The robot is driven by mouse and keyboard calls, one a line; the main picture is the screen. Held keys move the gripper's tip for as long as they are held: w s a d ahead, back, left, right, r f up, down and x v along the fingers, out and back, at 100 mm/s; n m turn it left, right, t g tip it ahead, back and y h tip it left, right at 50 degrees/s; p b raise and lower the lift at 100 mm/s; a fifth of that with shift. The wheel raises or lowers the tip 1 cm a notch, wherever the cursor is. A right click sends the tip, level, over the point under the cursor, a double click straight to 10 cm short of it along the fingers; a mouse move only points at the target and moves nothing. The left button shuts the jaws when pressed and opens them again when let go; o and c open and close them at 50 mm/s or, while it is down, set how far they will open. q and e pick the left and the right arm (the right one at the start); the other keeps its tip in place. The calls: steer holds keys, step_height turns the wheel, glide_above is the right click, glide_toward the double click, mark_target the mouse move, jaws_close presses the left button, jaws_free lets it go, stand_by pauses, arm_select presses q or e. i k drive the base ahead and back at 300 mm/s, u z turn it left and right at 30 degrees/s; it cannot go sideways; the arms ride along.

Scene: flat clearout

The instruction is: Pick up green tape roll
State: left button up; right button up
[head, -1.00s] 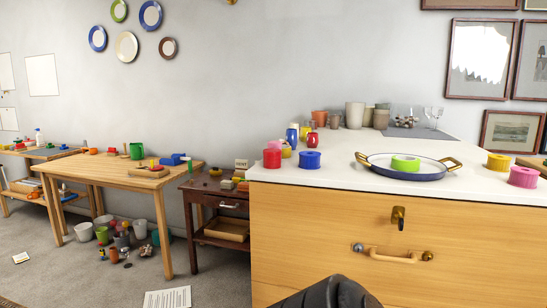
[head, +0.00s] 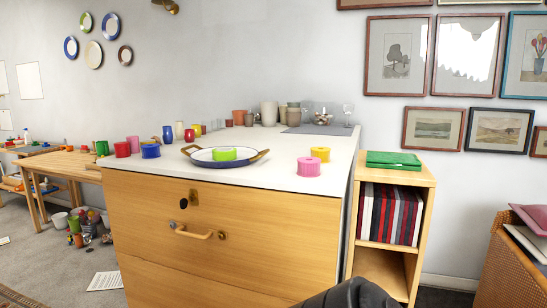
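The green tape roll (head: 224,154) lies inside a shallow blue pan with brass handles. The pan (head: 200,158) stands on the white top of a wooden drawer cabinet, near its front edge. A dark part of my own body shows at the bottom edge, but neither gripper can be made out in the head view. Nothing touches the tape roll except the pan.
A pink tape roll (head: 309,167) and a yellow one (head: 320,154) stand right of the pan. Red (head: 122,149) and blue (head: 150,151) rolls stand left. Cups and glasses fill the back. A shelf (head: 384,262) with books adjoins the white top (head: 272,177) on the right.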

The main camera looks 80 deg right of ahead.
mark_target(226, 153)
steer(key=k, duration=0.2)
steer(key=z, duration=1.3)
